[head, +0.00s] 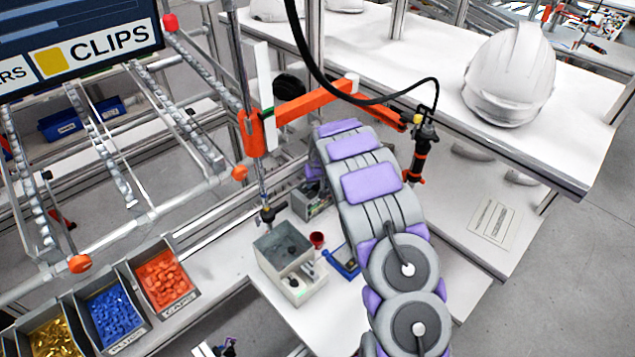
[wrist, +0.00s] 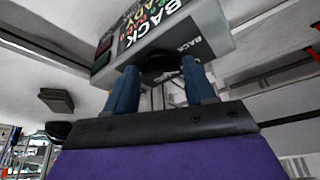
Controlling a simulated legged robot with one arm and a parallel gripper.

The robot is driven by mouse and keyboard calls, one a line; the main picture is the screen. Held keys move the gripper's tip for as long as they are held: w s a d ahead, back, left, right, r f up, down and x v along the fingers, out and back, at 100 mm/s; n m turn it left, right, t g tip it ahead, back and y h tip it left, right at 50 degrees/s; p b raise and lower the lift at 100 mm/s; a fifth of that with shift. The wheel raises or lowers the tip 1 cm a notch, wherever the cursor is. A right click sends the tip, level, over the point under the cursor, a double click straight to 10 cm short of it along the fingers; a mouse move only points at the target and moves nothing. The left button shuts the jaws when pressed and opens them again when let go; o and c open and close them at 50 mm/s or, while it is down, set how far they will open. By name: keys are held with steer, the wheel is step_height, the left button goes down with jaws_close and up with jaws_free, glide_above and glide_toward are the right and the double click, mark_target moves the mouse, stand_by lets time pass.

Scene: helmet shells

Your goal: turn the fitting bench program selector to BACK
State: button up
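In the wrist view, the program selector is a dark round knob (wrist: 161,66) on the face of a grey box (wrist: 218,35). Its dark label panel (wrist: 160,30) reads BACK and other words, partly cut off. My gripper (wrist: 162,79) has its two blue fingers on either side of the knob, and the knob fills the gap between them. The knob's pointer is hidden, so its setting cannot be read. In the head view, my purple and grey arm hides the gripper and knob; a small grey box (head: 318,204) shows beside the arm.
On the bench below stand a grey open box (head: 283,246), a red cup (head: 317,239) and a blue holder (head: 344,262). An orange arm (head: 310,103) with a hanging tool is close by. A white helmet (head: 510,75) sits on the shelf.

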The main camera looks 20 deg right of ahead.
steer(key=o, duration=0.3)
steer(key=shift+s, duration=0.1)
steer(key=shift+f, duration=0.1)
steer(key=d+b+v, duration=0.1)
steer(key=v, duration=1.6)
steer(key=shift+a, duration=0.45)
steer(key=s+a+f+g+b, duration=0.2)
steer(key=s+a+b, duration=0.2)
steer(key=s, duration=1.2)
steer(key=s+a+f+n+g+b, duration=0.1)
steer(key=s+a+b, duration=0.3)
steer(key=s, duration=1.2)
steer(key=s+a+f+g+b, duration=0.3)
steer(key=s+a+f+b, duration=0.1)
steer(key=s, duration=1.2)
steer(key=shift+a+y+b, duration=0.3)
steer(key=shift+a+b, duration=0.25)
steer(key=shift+b, duration=0.65)
